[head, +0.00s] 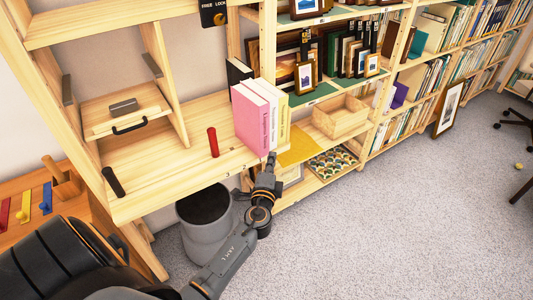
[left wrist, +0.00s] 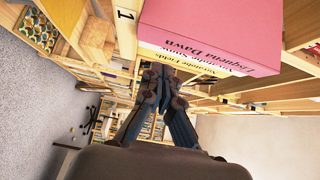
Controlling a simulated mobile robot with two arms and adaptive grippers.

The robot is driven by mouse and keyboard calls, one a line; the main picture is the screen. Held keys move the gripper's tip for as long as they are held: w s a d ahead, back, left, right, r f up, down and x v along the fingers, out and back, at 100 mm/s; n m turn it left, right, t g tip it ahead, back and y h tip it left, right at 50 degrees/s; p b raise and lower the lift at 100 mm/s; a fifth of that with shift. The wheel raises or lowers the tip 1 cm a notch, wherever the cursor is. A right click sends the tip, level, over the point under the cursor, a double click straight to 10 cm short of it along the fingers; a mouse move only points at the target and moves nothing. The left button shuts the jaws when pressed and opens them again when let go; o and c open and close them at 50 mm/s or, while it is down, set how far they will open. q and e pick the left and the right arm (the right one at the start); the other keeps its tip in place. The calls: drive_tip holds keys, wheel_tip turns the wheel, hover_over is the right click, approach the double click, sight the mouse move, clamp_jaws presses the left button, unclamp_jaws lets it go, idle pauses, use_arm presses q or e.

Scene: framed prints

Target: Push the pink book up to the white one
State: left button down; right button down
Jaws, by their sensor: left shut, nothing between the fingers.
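The pink book (head: 250,120) stands upright on the light wooden shelf, at its right end near the front edge. A white book (head: 268,105) stands directly to its right, and a pale yellow book (head: 281,112) right of that. Any gap between pink and white is too small to tell. My left gripper (head: 271,158) is shut and empty, just in front of the shelf edge, below the books' spines. In the left wrist view the pink book (left wrist: 210,30) fills the top, above and right of the shut fingertips (left wrist: 163,73). My right gripper is not in view.
A black book (head: 238,74) stands behind the pink one. A grey bin (head: 205,215) is below. Shelves with framed prints are to the right.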

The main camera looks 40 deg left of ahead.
sight(262, 149)
use_arm(q)
drive_tip(key=shift+w+a, duration=0.2)
drive_tip(key=shift+a, duration=0.5)
drive_tip(key=shift+w+a, duration=0.15)
drive_tip(key=shift+a, duration=0.5)
drive_tip(key=shift+w+a+b, duration=0.3)
drive_tip(key=shift+a+b, duration=0.15)
drive_tip(key=shift+a, duration=0.55)
